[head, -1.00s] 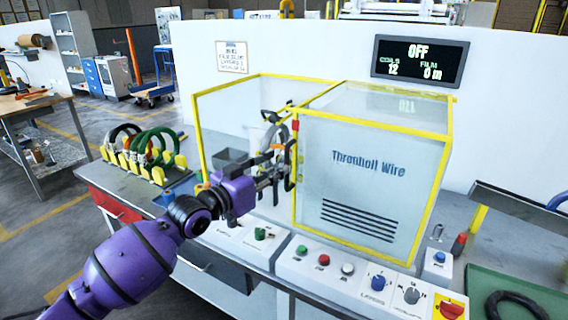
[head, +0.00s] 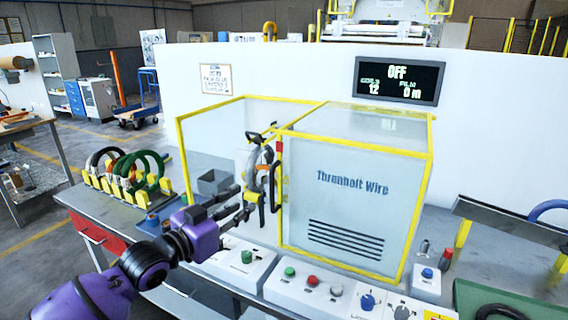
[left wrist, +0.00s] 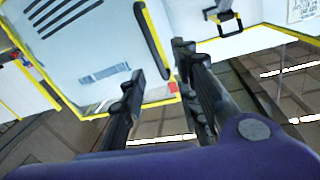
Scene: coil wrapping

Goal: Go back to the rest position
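My left gripper (head: 240,203) is in front of the open side of the wrapping machine (head: 355,190), to the left of its black door handle (head: 274,187). In the left wrist view its two fingers (left wrist: 160,70) stand apart with nothing between them. The handle (left wrist: 153,40) shows beyond the fingers, with a gap that looks clear. The machine has a yellow frame and a pale panel lettered "Threnholt Wire". A ring-shaped part, partly hidden, shows behind the handle. My right gripper is in neither view.
Several coils (head: 128,168) stand in a yellow rack at the bench's left. Control boxes with buttons (head: 313,280) line the front edge. A wall display (head: 398,81) reads OFF, coils 12, film 0 m. A dark coil (head: 500,312) lies on a green mat at right.

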